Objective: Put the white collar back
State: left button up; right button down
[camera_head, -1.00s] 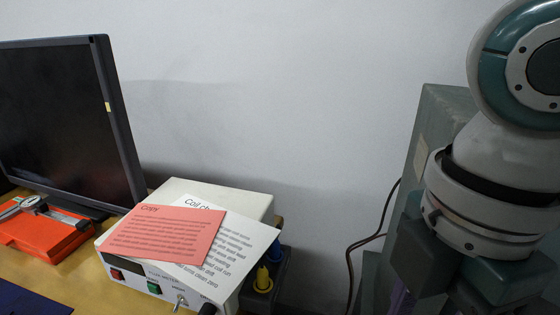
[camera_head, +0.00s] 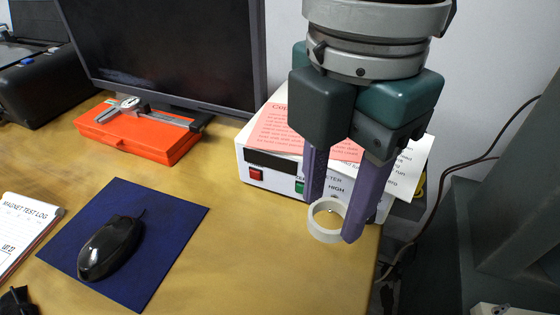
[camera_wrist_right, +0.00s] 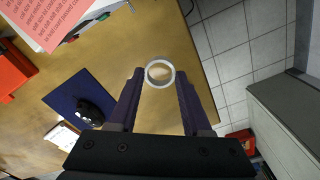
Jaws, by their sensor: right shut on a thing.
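The white collar (camera_head: 326,236) is a short, wide ring. My right gripper (camera_head: 332,218) is shut on it, with one purple finger on each side. The gripper points down and holds the collar by the front right corner of the white meter box, near the right edge of the desk. In the right wrist view the collar (camera_wrist_right: 159,85) sits between the fingertips, above the desk, with its hole facing the camera. My left gripper is not in view.
The meter box (camera_head: 262,160) carries a pink sheet (camera_head: 275,130) and a white sheet (camera_head: 408,170). An orange case (camera_head: 140,138) with a caliper, a blue mat (camera_head: 170,220) with a black mouse (camera_head: 110,248), and a notepad (camera_head: 22,230) lie left. Desk front centre is clear.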

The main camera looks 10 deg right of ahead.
pick_arm(q)
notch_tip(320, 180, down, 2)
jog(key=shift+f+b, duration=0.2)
jog(key=shift+b, duration=0.7)
pick_arm(e)
notch_tip(320, 180, down, 8)
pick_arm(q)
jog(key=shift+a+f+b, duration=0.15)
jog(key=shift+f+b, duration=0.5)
pick_arm(e)
notch_tip(320, 180, down, 4)
jog(key=shift+r, duration=0.25)
jog(key=shift+a+f, duration=0.1)
jog(key=shift+f, duration=0.25)
jog(key=shift+f, duration=0.1)
jog(key=shift+c, duration=1.7)
grip_release()
